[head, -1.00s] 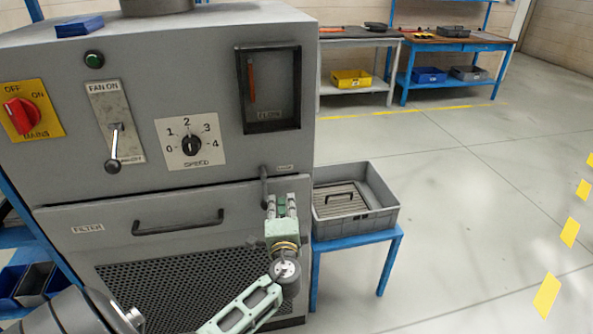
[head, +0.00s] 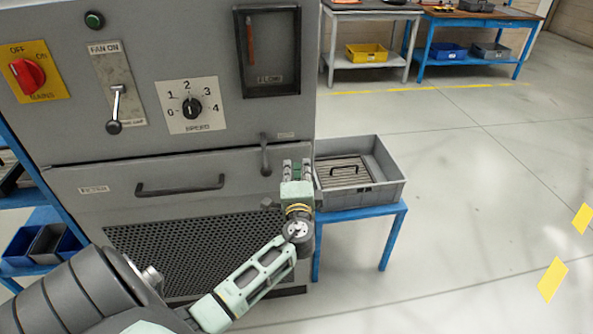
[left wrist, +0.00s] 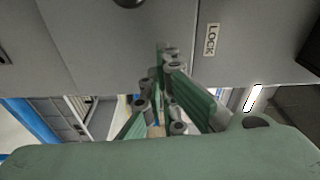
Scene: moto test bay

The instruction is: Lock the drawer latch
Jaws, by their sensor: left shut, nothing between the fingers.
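The drawer latch (head: 264,156) is a dark grey lever hanging upright at the upper right of the filter drawer (head: 110,207) on the grey cabinet. The drawer looks shut and has a black bar handle (head: 180,190). A small label (head: 286,135) sits right of the latch top; the left wrist view shows a LOCK label (left wrist: 210,39). My left gripper (head: 297,165) is shut and empty, just right of the latch in the head view, near the cabinet's right edge. I cannot tell whether it touches the latch. My right gripper is not in view.
A grey crate (head: 394,187) with a grille-like filter stands on a blue stand (head: 391,240) right of the cabinet, close to my gripper. The mains switch (head: 27,74), fan lever (head: 115,108) and speed knob (head: 192,107) sit above the drawer. Floor at right is clear.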

